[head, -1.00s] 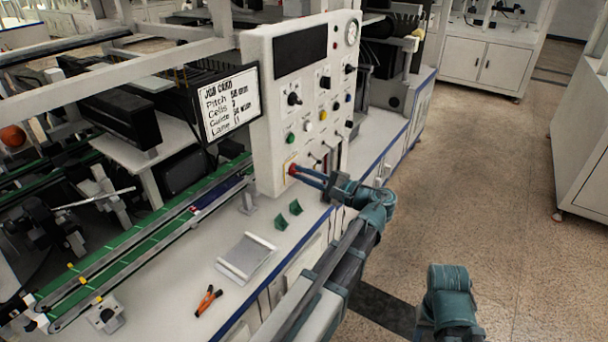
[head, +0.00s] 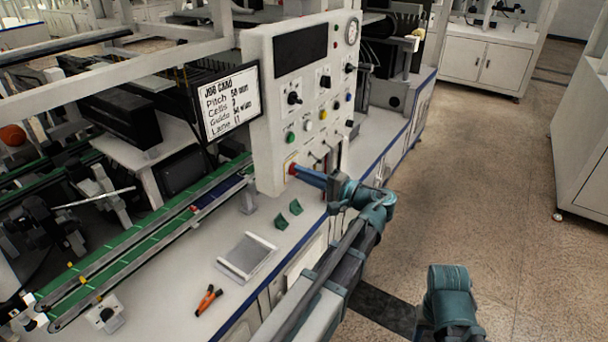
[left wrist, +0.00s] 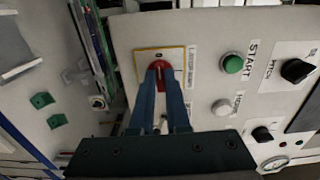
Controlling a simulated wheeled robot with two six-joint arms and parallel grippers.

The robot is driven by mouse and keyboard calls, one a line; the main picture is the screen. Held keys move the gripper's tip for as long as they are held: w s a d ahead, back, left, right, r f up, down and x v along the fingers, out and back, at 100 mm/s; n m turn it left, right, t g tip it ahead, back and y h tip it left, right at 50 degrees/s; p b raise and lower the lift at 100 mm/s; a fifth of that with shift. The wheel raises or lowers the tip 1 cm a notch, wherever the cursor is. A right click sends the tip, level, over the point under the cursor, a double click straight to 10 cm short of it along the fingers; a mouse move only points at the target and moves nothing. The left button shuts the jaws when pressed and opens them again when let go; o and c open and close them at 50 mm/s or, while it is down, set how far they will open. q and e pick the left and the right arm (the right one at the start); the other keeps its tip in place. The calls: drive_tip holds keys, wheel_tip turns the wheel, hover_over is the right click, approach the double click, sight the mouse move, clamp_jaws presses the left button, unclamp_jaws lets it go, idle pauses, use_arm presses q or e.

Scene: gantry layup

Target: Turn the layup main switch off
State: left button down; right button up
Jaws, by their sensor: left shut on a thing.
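The layup main switch is a red rotary knob (left wrist: 158,72) on a yellow-edged plate (left wrist: 178,54) low on the white control panel (head: 262,110). In the head view the red knob (head: 292,169) shows at the panel's lower left. My left gripper (left wrist: 165,72) reaches the knob from the front, its blue fingers shut on it and hiding part of it. The knob's exact angle is hard to read. In the head view the left gripper (head: 300,172) points at the panel. My right gripper is not in view; a teal arm part of mine shows at lower right.
A green START button (left wrist: 233,64), a white button (left wrist: 222,107) and black knobs (left wrist: 296,70) sit near the switch on the panel. Green brackets (head: 288,213), a grey plate (head: 246,257) and orange-handled pliers (head: 208,299) lie on the bench. The floor at right is open.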

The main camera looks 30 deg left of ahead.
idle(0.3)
use_arm(q)
drive_tip(key=c, duration=0.9)
unclamp_jaws()
drive_tip(key=shift+d, duration=0.1)
drive_tip(key=s+d, duration=0.1)
drive_tip(key=d, duration=1.2)
drive_tip(key=shift+d, duration=0.35)
drive_tip(key=shift+s+a+f, duration=0.1)
